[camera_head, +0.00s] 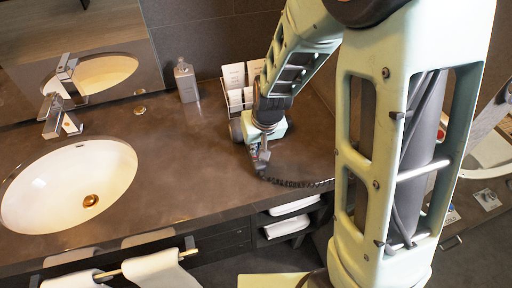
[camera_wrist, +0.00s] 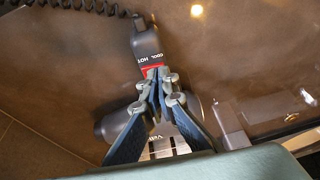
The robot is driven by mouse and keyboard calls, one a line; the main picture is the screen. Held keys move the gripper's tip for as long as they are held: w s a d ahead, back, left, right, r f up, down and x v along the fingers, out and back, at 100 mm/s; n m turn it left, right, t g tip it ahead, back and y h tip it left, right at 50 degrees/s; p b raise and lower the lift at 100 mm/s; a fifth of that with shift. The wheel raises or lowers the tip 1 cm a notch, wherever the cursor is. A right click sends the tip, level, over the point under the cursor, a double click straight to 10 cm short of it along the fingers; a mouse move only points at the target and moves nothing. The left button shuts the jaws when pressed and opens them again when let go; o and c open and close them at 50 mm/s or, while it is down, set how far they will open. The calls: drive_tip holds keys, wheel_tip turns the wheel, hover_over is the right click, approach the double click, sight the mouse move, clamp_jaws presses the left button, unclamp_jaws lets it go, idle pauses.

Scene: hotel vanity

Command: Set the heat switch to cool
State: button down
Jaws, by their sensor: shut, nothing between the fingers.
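A dark hair dryer lies on the brown vanity counter. In the wrist view its handle (camera_wrist: 147,42) points up the picture, with the label "COOL HOT" and a red patch (camera_wrist: 150,69) below it. The heat switch and its setting are hard to make out because the fingertips cover that spot. My gripper (camera_wrist: 160,82) is shut and empty, its tips close together at the red patch; I cannot tell if they touch it. In the head view the dryer's barrel (camera_head: 237,131) shows left of my gripper (camera_head: 262,160), which covers much of the handle.
The dryer's coiled cord (camera_head: 296,184) runs right along the counter (camera_head: 190,150). A clear bottle (camera_head: 186,82) and a holder with white cards (camera_head: 236,96) stand at the back. A sink (camera_head: 40,185) with a faucet is at left. The counter between sink and dryer is clear.

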drive_tip(key=shift+f, duration=0.15)
drive_tip(key=shift+a+f+b, duration=0.15)
drive_tip(key=shift+f+b, duration=0.35)
drive_tip(key=shift+b, duration=0.35)
drive_tip(key=shift+s+r+p, duration=0.1)
drive_tip(key=shift+r+p, duration=0.2)
drive_tip(key=shift+d+f, duration=0.1)
drive_tip(key=shift+d, duration=0.1)
drive_tip(key=shift+w+d+b, duration=0.25)
drive_tip(key=shift+d+b, duration=0.15)
drive_tip(key=shift+d, duration=0.2)
drive_tip(key=shift+r, duration=0.25)
